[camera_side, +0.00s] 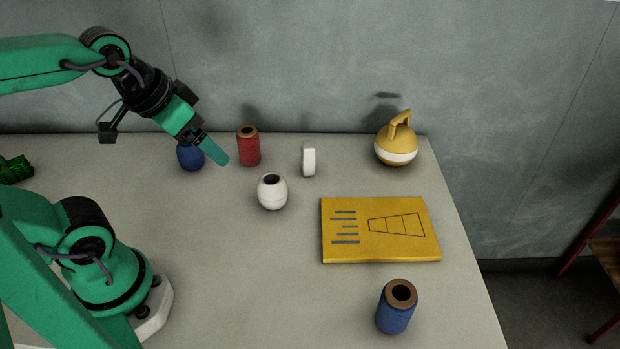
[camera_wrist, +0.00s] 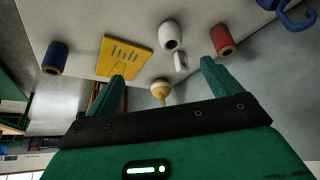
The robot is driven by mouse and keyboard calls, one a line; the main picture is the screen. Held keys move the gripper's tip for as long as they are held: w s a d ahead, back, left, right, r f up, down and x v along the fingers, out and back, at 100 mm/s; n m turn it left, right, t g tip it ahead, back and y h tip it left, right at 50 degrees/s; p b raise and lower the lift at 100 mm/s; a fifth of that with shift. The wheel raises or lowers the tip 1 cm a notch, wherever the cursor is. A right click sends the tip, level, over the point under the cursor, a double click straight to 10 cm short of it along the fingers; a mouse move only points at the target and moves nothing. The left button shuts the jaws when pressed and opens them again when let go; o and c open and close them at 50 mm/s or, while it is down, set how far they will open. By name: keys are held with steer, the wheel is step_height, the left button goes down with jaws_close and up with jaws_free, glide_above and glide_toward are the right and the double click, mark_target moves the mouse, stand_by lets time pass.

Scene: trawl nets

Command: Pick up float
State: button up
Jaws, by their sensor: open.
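A white, barrel-shaped float (camera_side: 272,194) with a dark hole in its top stands upright near the middle of the table. It also shows near the top of the wrist view (camera_wrist: 170,40). A yellow ball with a white band and a handle (camera_side: 396,145), buoy-like, stands at the back right; it shows between my fingers in the wrist view (camera_wrist: 160,91). My gripper (camera_side: 221,160) is open and empty, up and left of the white float in the side view. Its two fingers are spread apart in the wrist view (camera_wrist: 162,72). One finger is hidden in the side view.
A red spool (camera_side: 248,147), a small white piece (camera_side: 308,159) and a blue object (camera_side: 188,157), partly hidden by my gripper, stand at the back. A yellow book (camera_side: 380,230) and a blue spool (camera_side: 396,307) are at right. The front middle is clear.

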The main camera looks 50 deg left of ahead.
steer(key=shift+w, duration=0.1)
steer(key=n+g, duration=0.3)
steer(key=g, duration=0.1)
glide_toward(273, 191)
steer(key=w+a+f+n+g, duration=0.2)
steer(key=w+f+g, duration=0.1)
steer(key=w+f, duration=0.1)
steer(key=shift+w+a+f+g, duration=0.3)
steer(key=shift+f+g, duration=0.1)
steer(key=shift+f, duration=0.25)
steer(key=shift+s+f, duration=0.25)
steer(key=shift+f, duration=1)
steer(key=shift+s+f, duration=0.2)
steer(key=shift+f, duration=1.1)
steer(key=shift+s+f, duration=0.25)
steer(key=shift+f, duration=1)
steer(key=c, duration=1.1)
